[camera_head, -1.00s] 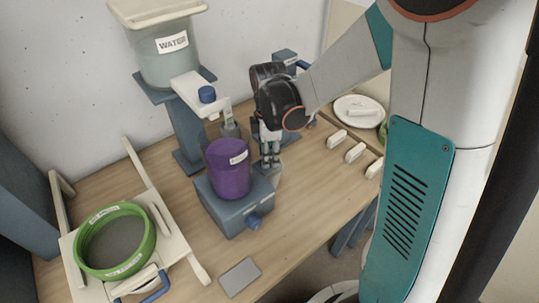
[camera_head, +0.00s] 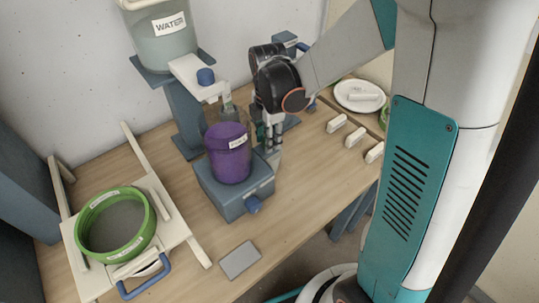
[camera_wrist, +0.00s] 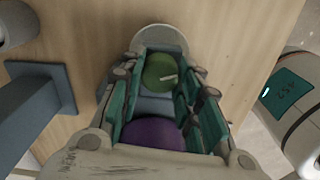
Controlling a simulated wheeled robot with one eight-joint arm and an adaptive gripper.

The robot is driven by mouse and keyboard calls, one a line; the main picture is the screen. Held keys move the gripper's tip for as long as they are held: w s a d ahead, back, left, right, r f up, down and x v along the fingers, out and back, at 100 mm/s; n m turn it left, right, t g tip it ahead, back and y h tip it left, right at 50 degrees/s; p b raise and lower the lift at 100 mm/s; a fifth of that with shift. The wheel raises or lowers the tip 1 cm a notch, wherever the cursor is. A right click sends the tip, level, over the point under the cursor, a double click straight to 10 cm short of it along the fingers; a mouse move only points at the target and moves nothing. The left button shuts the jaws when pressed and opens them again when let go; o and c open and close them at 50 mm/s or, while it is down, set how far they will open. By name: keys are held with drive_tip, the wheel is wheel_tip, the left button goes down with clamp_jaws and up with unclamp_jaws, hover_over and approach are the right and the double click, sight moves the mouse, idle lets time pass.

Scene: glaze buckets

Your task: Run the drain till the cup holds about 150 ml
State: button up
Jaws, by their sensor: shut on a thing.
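My gripper (camera_head: 271,148) is just to the right of the bucket, pointing down. The purple bucket also shows in the wrist view (camera_wrist: 150,132).
A tank labelled WATER (camera_head: 160,45) with a blue-knobbed spout (camera_head: 205,76) stands behind. A green sieve ring (camera_head: 115,228) rests on a pale frame at left. A grey pad (camera_head: 240,260) lies in front. Several white blocks and a white plate (camera_head: 360,96) are at right.

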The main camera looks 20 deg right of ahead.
drive_tip(key=n, duration=0.6)
drive_tip(key=shift+n, duration=0.4)
idle(7.0)
